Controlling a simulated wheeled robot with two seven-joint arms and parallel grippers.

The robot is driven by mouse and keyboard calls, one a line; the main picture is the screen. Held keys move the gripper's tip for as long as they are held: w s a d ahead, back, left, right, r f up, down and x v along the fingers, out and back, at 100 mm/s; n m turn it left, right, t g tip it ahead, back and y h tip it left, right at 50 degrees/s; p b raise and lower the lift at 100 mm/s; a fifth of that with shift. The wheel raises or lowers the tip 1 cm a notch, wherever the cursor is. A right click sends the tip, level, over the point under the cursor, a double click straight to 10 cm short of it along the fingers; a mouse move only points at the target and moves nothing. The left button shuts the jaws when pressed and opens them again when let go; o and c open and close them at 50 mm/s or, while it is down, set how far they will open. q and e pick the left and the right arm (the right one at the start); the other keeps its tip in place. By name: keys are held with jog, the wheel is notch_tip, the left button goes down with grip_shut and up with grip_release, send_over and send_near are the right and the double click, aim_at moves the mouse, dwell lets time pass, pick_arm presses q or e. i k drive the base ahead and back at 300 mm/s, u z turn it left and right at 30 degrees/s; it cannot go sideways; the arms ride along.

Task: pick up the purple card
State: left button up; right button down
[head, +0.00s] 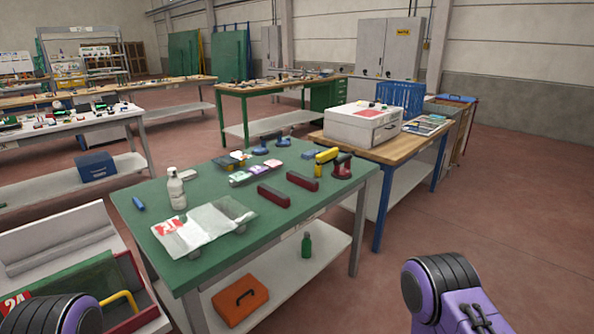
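Several small flat pieces lie in a row in the middle of the green-topped table (215,262). One of them, with a pale purple top (258,168), may be the purple card, but it is too small to tell for sure. It lies between a paler piece (239,178) and a pinkish piece (273,163), close to both. Parts of my arms show at the bottom left and bottom right, well in front of the table. Neither gripper's fingers are in view.
Two dark red bars (273,195) lie just right of the row. A white bottle (176,189) and a clear plastic sheet (205,228) are at the left. A yellow-and-black tool (326,161) and a red suction cup (342,166) stand at the right edge.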

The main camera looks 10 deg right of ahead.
aim_at(257, 170)
jog(key=k, duration=1.15)
jog(key=z, duration=1)
jog(key=i, duration=0.9)
jog(key=z, duration=0.55)
jog(key=i, duration=0.9)
jog(key=u, duration=0.7)
jog(key=i, duration=0.8)
jog(key=u, duration=0.7)
